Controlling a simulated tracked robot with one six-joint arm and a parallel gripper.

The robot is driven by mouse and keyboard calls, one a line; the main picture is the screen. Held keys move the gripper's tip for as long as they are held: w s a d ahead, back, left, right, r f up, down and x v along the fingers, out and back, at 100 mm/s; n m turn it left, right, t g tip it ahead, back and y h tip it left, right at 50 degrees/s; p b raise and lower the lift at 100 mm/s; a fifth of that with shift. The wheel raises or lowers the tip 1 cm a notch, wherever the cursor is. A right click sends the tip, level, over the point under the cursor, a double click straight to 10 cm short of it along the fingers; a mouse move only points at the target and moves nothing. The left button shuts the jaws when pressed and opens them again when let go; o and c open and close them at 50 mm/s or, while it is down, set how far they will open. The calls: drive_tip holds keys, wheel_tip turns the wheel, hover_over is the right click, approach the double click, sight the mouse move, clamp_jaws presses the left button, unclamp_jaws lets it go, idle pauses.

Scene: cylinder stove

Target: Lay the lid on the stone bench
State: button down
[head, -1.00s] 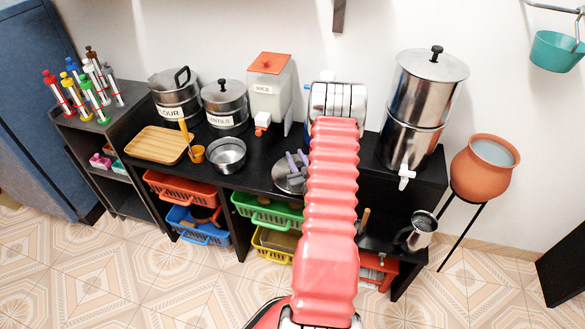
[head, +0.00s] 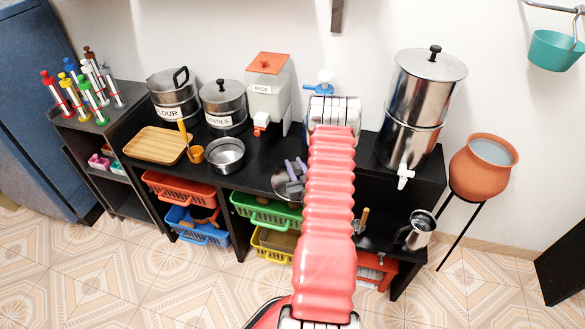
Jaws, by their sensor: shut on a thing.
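A round grey metal lid (head: 282,188) shows just left of my arm, at the front part of the black bench top (head: 255,168). My gripper (head: 295,176), with purple-grey fingers, is at the middle of the lid and shut on it. My red arm hides the lid's right side and part of my gripper. I cannot tell whether the lid touches the bench top or is slightly above it. An open steel pot (head: 225,155) stands on the bench to the left of the lid.
A rice dispenser (head: 268,95), a lentils pot (head: 224,105) and a flour pot (head: 174,95) stand behind. A wooden tray (head: 155,143) is at left, a tall steel water urn (head: 420,105) at right. A blue-and-white thing (head: 324,82) shows behind my arm. Bare bench lies between pot and lid.

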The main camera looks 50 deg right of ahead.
drive_tip(key=c, duration=1.4)
unclamp_jaws()
drive_tip(key=shift+f, duration=0.1)
drive_tip(key=shift+c, duration=0.2)
drive_tip(key=v, duration=1.2)
drive_tip(key=shift+w, duration=0.15)
